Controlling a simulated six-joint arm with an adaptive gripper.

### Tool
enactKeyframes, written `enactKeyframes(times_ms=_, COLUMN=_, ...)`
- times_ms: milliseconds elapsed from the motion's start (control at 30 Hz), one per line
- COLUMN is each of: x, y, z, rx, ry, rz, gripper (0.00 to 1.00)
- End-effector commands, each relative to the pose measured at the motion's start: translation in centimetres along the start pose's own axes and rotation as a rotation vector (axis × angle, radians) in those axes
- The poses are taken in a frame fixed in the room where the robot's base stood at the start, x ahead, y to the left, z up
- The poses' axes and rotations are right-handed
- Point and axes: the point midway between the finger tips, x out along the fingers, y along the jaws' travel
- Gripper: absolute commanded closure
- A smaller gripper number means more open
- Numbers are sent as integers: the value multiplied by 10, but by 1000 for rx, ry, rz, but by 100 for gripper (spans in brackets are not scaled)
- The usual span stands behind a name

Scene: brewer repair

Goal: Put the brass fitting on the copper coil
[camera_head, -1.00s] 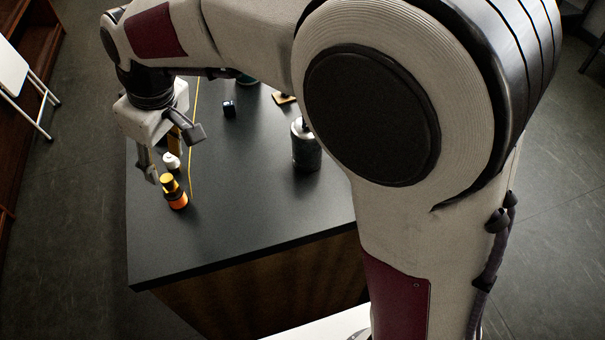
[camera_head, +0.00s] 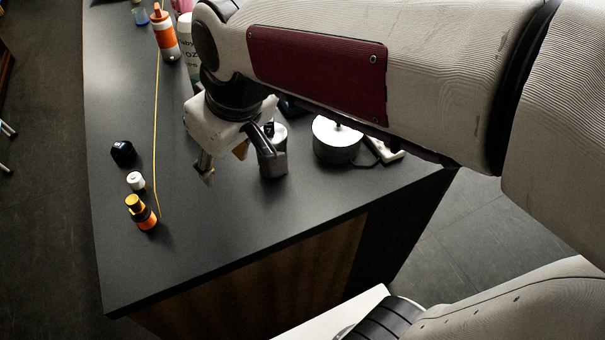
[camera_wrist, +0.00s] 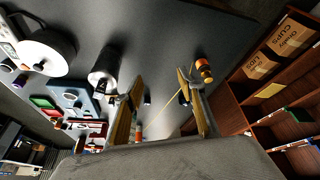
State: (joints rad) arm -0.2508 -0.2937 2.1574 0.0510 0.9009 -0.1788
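My gripper (camera_head: 238,172) is open above the dark worktop (camera_head: 200,245), right of a small orange bottle (camera_head: 143,214) with a yellow cap. I cannot make out the brass fitting or the copper coil in either view. Part of the worktop is hidden behind my arm and gripper.
A white cap (camera_head: 136,181) and a dark blue object (camera_head: 123,152) stand near the small bottle. A yellow cord (camera_head: 156,110) runs along the worktop. A white-topped drum (camera_head: 337,134) stands to the right. The front of the worktop is clear.

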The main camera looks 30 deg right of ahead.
Motion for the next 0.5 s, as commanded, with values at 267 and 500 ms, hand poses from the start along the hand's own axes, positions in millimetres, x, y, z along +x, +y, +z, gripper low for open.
enactKeyframes(times_ms=267, x=-21, y=24, z=54, rx=140, ry=41, rz=58, gripper=60)
enactKeyframes(times_ms=500, x=-30, y=37, z=100, rx=259, ry=75, rz=106, gripper=60)
